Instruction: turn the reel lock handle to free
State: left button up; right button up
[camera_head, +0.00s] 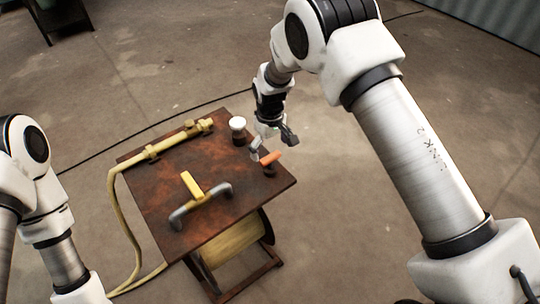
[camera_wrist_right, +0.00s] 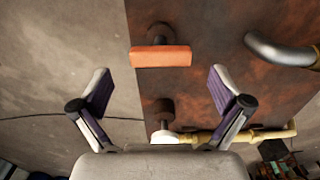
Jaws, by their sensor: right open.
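An orange bar handle (camera_head: 270,157), which looks like the reel lock handle, sits on a short dark post near the right corner of the rusty table top (camera_head: 160,186). In the right wrist view the handle (camera_wrist_right: 161,57) lies crosswise, ahead of the fingertips. My right gripper (camera_head: 272,144) is above that corner, close to the handle, with its fingers spread apart. In the wrist view the open right gripper (camera_wrist_right: 160,88) has nothing between its fingers, and the handle appears apart from both. My left arm shows at the lower left, but its gripper is out of view.
A white round knob (camera_head: 237,124) stands behind the handle. A grey bent bar (camera_head: 218,191) and a yellow block (camera_head: 192,185) are mid-table. A yellow pipe (camera_head: 165,145) and hose (camera_head: 121,215) run along the left. A drum (camera_head: 232,243) is below. Open floor surrounds the table.

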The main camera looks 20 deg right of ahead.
aim_at(270, 156)
notch_tip(270, 156, up, 8)
jog(key=shift+f, duration=0.15)
jog(key=shift+s, duration=0.1)
